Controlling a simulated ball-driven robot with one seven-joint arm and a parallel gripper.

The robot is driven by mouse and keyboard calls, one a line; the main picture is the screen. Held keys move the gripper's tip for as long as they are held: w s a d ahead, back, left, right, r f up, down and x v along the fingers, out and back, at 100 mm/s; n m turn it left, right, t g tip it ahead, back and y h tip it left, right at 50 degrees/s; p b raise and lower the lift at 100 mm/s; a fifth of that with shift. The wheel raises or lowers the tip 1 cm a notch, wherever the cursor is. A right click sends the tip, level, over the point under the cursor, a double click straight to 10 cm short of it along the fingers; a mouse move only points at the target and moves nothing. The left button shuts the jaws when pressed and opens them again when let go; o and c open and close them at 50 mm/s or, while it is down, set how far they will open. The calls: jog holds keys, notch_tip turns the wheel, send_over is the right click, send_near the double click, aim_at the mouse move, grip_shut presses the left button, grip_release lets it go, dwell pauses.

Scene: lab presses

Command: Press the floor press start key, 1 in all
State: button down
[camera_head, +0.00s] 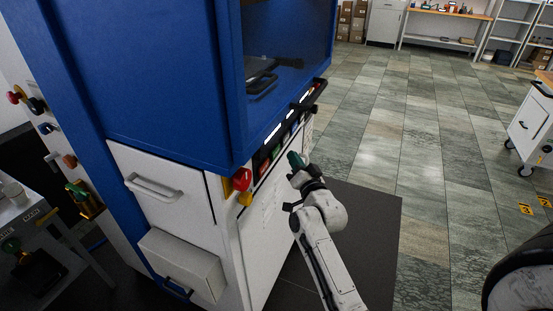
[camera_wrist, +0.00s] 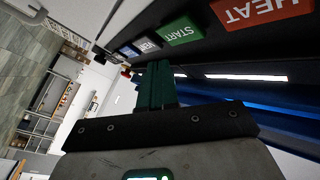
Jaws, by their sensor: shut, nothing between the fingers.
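The floor press (camera_head: 170,85) is a tall blue and white machine at the left of the head view. Its start key is a green block marked START (camera_wrist: 183,30) on the dark key strip; it also shows small in the head view (camera_head: 277,152). My gripper (camera_head: 296,159) is shut and empty in front of the strip. Its green fingers (camera_wrist: 155,80) point toward the strip just below the start key in the wrist view. I cannot tell whether the fingertips touch the panel, but they do not cover the START lettering.
A red knob (camera_head: 241,179) is at the press corner. A dark mat (camera_head: 372,215) and open tiled floor lie to the right.

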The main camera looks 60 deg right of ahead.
jog(key=s+b, duration=0.3)
jog(key=b, duration=0.1)
jog(key=shift+s+d+b, duration=0.1)
jog(key=shift+b, duration=0.3)
dwell(0.8)
jog(key=w+a+f+n+g+y, duration=0.1)
jog(key=a+f+n+g+y, duration=0.1)
jog(key=a+f+n+y, duration=0.45)
jog(key=w+a+f+n+g+y, duration=0.15)
jog(key=a+f+y, duration=0.25)
jog(key=a+f, duration=0.7)
jog(key=s+a+f+n+g+y, duration=0.2)
jog(key=s+a+n+g, duration=0.5)
jog(key=s+a, duration=1)
jog(key=f+g, duration=0.1)
jog(key=g, duration=0.2)
jog(key=shift+s+f, duration=0.35)
jog(key=shift+s, duration=0.05)
